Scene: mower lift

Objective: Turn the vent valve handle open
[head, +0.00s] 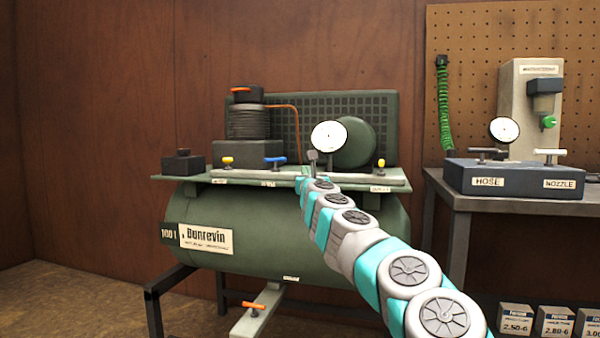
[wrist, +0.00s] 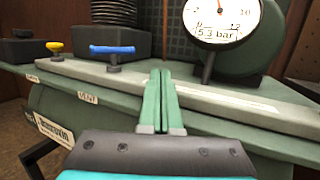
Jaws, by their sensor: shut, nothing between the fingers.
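The blue handle (head: 275,159) sits crosswise on a short stem on the grey pipe along the compressor's top shelf. In the wrist view the blue handle (wrist: 112,50) is up and left of my fingers, above a label (wrist: 88,98) that seems to read VENT. My gripper (head: 302,180) is just right of the blue handle in the head view. In the wrist view my gripper (wrist: 161,74) has its green fingers together and empty, apart from the handle. A round gauge (wrist: 222,20) marked 5.3 bar is at upper right.
Yellow handles stand left (head: 228,161) and right (head: 381,163) on the shelf. An orange handle (head: 252,305) is on a pipe below the green tank (head: 290,235). A bench (head: 461,202) with a hose and nozzle box (head: 515,180) stands at right.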

